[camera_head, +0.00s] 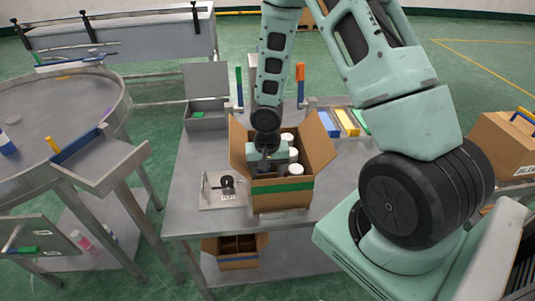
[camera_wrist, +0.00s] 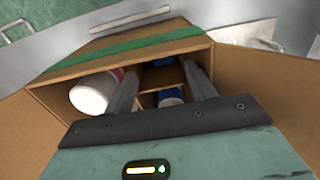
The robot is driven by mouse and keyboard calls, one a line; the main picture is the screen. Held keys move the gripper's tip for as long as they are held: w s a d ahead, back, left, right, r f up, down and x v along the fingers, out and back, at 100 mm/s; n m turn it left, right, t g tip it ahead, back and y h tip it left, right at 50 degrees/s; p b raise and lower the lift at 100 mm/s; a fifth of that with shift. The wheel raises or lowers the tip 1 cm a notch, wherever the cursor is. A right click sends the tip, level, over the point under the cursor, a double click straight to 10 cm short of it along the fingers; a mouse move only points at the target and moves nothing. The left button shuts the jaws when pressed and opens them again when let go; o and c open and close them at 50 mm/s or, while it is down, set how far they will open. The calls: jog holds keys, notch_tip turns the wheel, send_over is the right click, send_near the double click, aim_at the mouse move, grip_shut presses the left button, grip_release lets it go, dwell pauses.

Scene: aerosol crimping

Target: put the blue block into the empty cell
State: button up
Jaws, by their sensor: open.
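The open cardboard carton (camera_head: 283,200) stands on the steel table, with inner dividers showing in the wrist view (camera_wrist: 150,99). My gripper (camera_head: 268,158) reaches down into it; in the wrist view its two fingers (camera_wrist: 162,71) are apart. Between and below the fingers, a blue item (camera_wrist: 171,95) sits in a cell; a second blue patch (camera_wrist: 164,61) shows beyond it. I cannot tell whether either is the blue block. A white-topped can (camera_head: 293,171) stands in another cell and also shows in the wrist view (camera_wrist: 90,92). The fingers and shadow hide part of the cells.
A small fixture with a black knob (camera_head: 227,182) sits left of the carton. Blue (camera_head: 327,124), yellow (camera_head: 346,122) and green (camera_head: 361,120) pieces lie behind right. A grey open box (camera_head: 206,122) stands behind left. The carton's raised flaps (camera_head: 320,145) border my gripper.

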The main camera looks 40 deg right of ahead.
notch_tip(320, 180, up, 17)
jog(key=p, duration=0.3)
jog(key=shift+f, duration=0.1)
dwell(0.6)
